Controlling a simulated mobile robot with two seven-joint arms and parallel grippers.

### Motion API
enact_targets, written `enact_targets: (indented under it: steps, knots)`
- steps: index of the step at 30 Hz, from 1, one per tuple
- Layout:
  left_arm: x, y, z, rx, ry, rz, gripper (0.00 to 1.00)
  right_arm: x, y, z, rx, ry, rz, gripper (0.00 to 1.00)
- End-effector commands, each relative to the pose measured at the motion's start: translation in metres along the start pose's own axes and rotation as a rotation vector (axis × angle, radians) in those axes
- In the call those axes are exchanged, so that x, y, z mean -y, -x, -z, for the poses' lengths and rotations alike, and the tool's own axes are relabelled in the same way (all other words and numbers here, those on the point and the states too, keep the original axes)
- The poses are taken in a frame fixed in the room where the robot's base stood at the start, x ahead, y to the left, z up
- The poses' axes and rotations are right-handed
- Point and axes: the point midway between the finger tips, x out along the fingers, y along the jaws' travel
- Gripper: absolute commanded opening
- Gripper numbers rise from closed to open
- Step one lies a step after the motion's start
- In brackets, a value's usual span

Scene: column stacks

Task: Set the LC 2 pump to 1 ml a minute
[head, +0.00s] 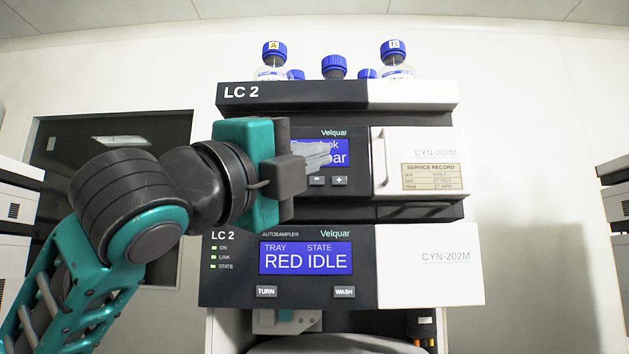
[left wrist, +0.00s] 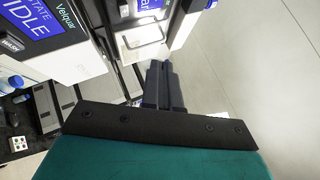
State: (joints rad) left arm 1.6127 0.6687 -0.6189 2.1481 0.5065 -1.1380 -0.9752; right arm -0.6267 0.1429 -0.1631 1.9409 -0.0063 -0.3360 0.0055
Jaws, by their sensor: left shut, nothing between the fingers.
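The LC 2 stack's upper module (head: 412,208) has a blue screen (head: 341,172), mostly hidden behind my left gripper. Below the screen are a minus button (head: 317,181) and a plus button (head: 339,181). My left gripper (head: 322,153) is shut and empty, its fingertips overlapping the screen just above these buttons. Whether they touch the panel cannot be told. In the left wrist view the shut fingers (left wrist: 164,84) point toward the stack. My right gripper is in neither view.
Below is the autosampler (head: 430,265), reading RED and IDLE, with TURN (head: 266,292) and WASH (head: 344,292) buttons. A white door with a handle (head: 380,160) lies right of the pump screen. Blue-capped bottles (head: 334,67) stand on top. Other stacks (head: 612,185) flank both sides.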

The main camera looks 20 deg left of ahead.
Motion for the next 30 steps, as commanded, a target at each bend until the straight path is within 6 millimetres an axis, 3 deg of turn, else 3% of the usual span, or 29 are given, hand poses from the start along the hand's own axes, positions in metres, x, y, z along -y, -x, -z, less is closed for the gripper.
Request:
enact_targets:
  steps: [18,30]
  knots:
    - [-0.035,-0.051,-0.038,0.001,0.002,-0.004,0.00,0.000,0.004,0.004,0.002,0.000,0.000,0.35]
    - [-0.045,-0.061,-0.045,0.001,0.000,-0.002,0.00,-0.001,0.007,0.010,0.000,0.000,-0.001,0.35]
